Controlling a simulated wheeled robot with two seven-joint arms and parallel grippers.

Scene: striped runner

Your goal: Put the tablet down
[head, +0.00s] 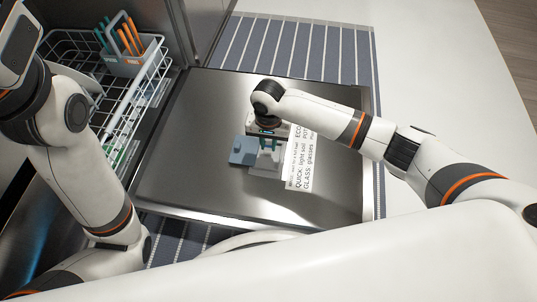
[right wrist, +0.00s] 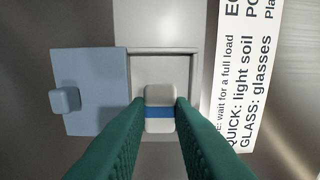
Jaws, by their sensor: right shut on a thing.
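The tablet (right wrist: 160,96), whitish with a blue band, is between the green fingertips of my right gripper (right wrist: 160,112) in the right wrist view. The gripper is shut on it. Behind the tablet lies the square grey recess of the dispenser (right wrist: 165,68); the tablet covers its lower middle part. Its height above the recess floor is hard to tell. The blue-grey lid (right wrist: 92,88) stands open to the left. In the head view my right gripper (head: 267,145) points down over the dispenser, beside the lid (head: 243,150); the tablet is not clear there. My left gripper is out of view.
The dispenser is on the open steel dishwasher door (head: 200,120). A printed label (head: 300,165) lies right of it. A white wire rack (head: 90,60) with a grey cutlery holder (head: 128,62) stands at the upper left. A striped runner (head: 300,50) lies beyond the door.

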